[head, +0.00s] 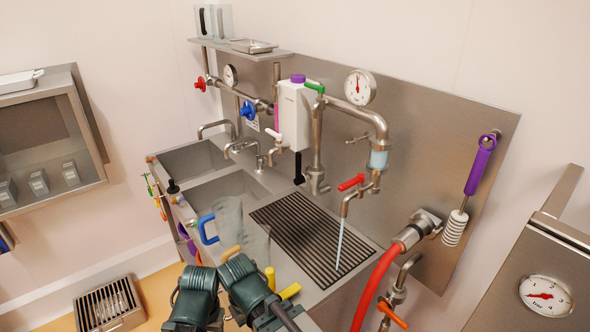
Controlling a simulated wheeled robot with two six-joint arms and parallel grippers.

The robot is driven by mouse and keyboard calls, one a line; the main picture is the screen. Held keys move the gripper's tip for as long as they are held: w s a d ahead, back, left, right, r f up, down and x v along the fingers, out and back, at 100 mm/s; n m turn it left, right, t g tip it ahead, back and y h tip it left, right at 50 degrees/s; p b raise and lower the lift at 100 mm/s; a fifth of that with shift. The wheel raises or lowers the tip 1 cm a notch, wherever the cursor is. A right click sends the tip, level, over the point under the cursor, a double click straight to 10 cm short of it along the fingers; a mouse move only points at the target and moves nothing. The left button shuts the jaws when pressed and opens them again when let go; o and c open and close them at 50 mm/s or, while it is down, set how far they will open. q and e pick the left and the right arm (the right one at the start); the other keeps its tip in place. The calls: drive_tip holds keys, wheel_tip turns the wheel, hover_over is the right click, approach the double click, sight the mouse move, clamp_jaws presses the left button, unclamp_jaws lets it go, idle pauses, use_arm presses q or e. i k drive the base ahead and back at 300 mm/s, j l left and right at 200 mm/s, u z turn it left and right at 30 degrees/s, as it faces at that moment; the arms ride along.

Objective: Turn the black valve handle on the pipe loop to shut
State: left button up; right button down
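The pipe loop (318,130) stands on the steel back panel, with a round gauge (360,87) on top and a clear section on its right leg. A black, upright handle-like piece (298,168) shows left of the loop's left leg, under a white box; I cannot tell whether it joins the loop. A small dark lever (357,139) lies inside the loop. A green lever (315,87) and a red lever (351,183) are also on the pipework. Two dark green parts of my arms show at the bottom; no gripper fingers are visible, and both are apart from the loop.
A thin stream (340,245) falls from the spout onto the drain grate (310,235). A red hose (375,285) and orange lever (392,315) are at right. Sinks (195,160) lie behind.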

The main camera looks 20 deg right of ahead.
sight(297, 179)
drive_tip(key=j+z, duration=0.1)
drive_tip(key=z, duration=0.3)
drive_tip(key=j+z, duration=0.1)
drive_tip(key=z, duration=0.3)
drive_tip(key=i+j+z, duration=0.1)
drive_tip(key=z, duration=0.3)
drive_tip(key=j+z, duration=0.2)
drive_tip(key=j, duration=0.25)
drive_tip(key=j+z, duration=0.25)
drive_tip(key=j, duration=0.15)
drive_tip(key=k+j+z, duration=0.2)
drive_tip(key=j, duration=0.2)
drive_tip(key=j+z, duration=0.2)
drive_tip(key=j, duration=0.25)
drive_tip(key=k+j+z, duration=0.2)
drive_tip(key=j, duration=0.15)
drive_tip(key=k+j, duration=0.15)
drive_tip(key=j, duration=0.25)
drive_tip(key=k+j, duration=0.15)
drive_tip(key=j, duration=0.25)
drive_tip(key=k+j, duration=0.15)
drive_tip(key=j, duration=0.25)
drive_tip(key=k+j+z, duration=0.1)
drive_tip(key=j, duration=0.3)
drive_tip(key=k, duration=0.1)
